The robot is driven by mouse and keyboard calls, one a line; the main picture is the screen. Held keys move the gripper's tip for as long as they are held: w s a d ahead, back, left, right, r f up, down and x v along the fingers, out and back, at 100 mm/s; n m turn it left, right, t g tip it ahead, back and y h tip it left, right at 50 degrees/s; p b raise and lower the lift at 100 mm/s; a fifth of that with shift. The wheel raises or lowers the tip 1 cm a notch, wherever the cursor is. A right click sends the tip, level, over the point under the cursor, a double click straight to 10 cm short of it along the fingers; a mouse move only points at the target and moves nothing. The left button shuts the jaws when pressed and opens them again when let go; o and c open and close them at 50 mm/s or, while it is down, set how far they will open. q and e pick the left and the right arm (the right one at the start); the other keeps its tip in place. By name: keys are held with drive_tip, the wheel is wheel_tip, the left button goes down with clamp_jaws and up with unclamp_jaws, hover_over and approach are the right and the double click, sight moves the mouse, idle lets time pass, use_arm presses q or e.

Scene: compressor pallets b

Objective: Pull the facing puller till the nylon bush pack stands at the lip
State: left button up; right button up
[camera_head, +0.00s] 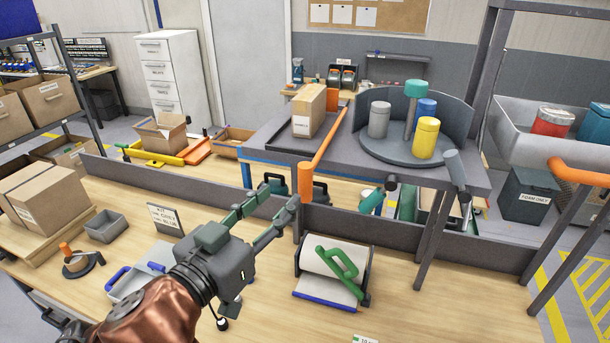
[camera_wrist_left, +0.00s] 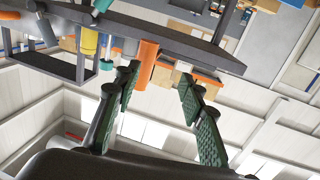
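The facing puller is an orange rod (camera_head: 330,140) along the raised grey shelf, with a thick orange handle (camera_head: 306,183) hanging at the front edge. A brown carton with a white label (camera_head: 309,110), apparently the nylon bush pack, stands upright in a dark lane, back from the lip. An orange piece shows behind it. My left gripper (camera_head: 280,196) is open and empty, fingertips just left of the handle. In the left wrist view, the orange handle (camera_wrist_left: 146,62) appears just beyond the fingertips (camera_wrist_left: 158,76), nearer the left finger; contact cannot be told. My right gripper is not in view.
A round turntable (camera_head: 375,148) with several coloured canisters stands right of the carton. A low grey wall (camera_head: 400,227) crosses the bench beneath the shelf. A roll holder with a green handle (camera_head: 335,270) and a grey bin (camera_head: 106,226) stand on the bench.

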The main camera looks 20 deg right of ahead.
sight(301, 181)
use_arm(q)
drive_tip(key=shift+s+d+r+p, duration=0.2)
drive_tip(key=shift+s+d+r, duration=0.2)
drive_tip(key=shift+r, duration=0.2)
drive_tip(key=shift+s+d+r+p, duration=0.15)
drive_tip(key=shift+s+d+r, duration=0.25)
drive_tip(key=shift+r, duration=0.15)
drive_tip(key=p+x, duration=0.2)
drive_tip(key=x, duration=0.1)
drive_tip(key=shift+a, duration=0.1)
drive_tip(key=x, duration=0.3)
drive_tip(key=shift+w+d+f, duration=0.1)
drive_tip(key=shift+w+d, duration=0.1)
drive_tip(key=shift+d, duration=0.05)
drive_tip(key=shift+w+d, duration=0.3)
drive_tip(key=c, duration=0.9)
clamp_jaws()
